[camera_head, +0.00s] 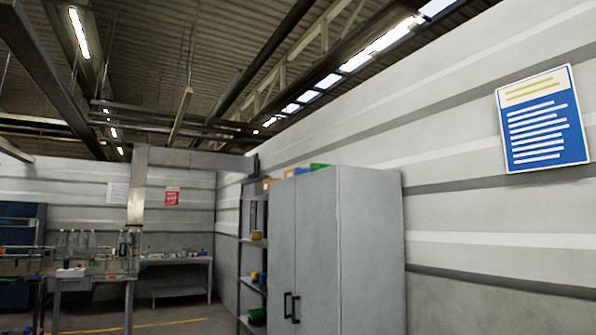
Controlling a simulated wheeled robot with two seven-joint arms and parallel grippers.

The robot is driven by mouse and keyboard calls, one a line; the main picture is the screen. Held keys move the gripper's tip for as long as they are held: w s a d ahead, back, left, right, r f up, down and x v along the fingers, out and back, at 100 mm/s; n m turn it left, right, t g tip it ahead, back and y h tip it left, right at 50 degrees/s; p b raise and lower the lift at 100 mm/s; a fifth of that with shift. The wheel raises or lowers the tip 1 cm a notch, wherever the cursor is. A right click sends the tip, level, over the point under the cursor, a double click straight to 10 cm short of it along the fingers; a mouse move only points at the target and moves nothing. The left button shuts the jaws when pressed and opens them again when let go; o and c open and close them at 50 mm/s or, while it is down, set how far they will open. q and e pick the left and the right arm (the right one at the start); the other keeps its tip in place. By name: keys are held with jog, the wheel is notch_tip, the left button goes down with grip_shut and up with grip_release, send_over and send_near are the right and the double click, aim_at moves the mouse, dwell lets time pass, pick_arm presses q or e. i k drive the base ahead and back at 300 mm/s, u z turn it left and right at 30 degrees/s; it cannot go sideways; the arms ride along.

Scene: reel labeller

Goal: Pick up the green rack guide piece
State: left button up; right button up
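I cannot make out a green rack guide piece for certain. A small green object (318,166) shows at the top of the grey cabinet, too small to identify. Another green object, which looks like a bin (257,316), sits low on the shelf rack. Neither of my grippers is in view.
A tall grey two-door cabinet (365,250) stands shut against the right wall. An open shelf rack (252,242) with small items is left of it. Workbenches (95,273) with bottles stand at the left. Floor (180,322) shows clear between them. A blue-and-white sign (541,118) hangs at right.

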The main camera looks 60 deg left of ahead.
aim_at(314, 166)
jog(key=u, duration=0.95)
jog(key=i, duration=0.8)
jog(key=u, duration=1)
jog(key=i, duration=1.2)
jog(key=z, duration=0.1)
